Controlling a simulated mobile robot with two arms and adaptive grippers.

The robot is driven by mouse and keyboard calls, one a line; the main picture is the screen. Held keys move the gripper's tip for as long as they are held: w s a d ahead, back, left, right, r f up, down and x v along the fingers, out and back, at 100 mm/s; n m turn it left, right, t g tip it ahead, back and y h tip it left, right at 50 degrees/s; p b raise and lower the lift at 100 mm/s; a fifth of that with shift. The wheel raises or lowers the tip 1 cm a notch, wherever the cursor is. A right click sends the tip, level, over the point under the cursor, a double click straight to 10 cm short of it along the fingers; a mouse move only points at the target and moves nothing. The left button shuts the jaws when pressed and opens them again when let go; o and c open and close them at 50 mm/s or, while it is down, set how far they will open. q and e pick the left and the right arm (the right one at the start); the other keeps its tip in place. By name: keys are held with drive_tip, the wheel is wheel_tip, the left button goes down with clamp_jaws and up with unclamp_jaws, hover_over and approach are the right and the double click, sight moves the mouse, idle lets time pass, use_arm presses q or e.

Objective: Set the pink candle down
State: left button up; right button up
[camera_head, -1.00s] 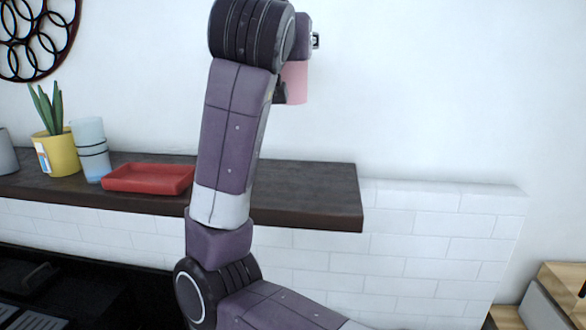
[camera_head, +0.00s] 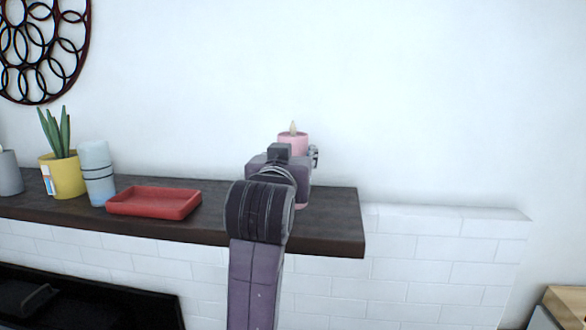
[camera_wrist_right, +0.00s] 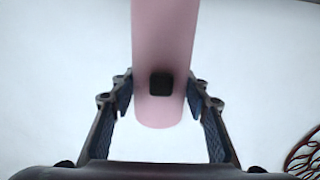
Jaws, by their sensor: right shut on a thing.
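The pink candle (camera_head: 293,141) is upright, with its pale tip on top, above or at the right end of the dark shelf (camera_head: 335,215). My right gripper (camera_head: 300,160) is around it, mostly hidden behind my wrist. In the right wrist view the candle (camera_wrist_right: 165,45) stands between the two fingers of the right gripper (camera_wrist_right: 160,97), which is shut on it. The candle's lower end is partly hidden in the head view, so I cannot tell whether it touches the shelf. My left gripper is not in view.
On the shelf, left of my arm, are a red tray (camera_head: 154,202), stacked blue cups (camera_head: 97,173), a yellow plant pot (camera_head: 65,177) and a grey cup (camera_head: 9,172). The shelf's right end is bare. A white wall (camera_head: 420,120) is behind.

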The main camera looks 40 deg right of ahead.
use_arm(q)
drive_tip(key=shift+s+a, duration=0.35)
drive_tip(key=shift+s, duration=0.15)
use_arm(e)
drive_tip(key=shift+f, duration=1.55)
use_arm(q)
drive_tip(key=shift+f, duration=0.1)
use_arm(e)
drive_tip(key=shift+f, duration=0.2)
drive_tip(key=o, duration=1.2)
drive_tip(key=shift+r, duration=0.1)
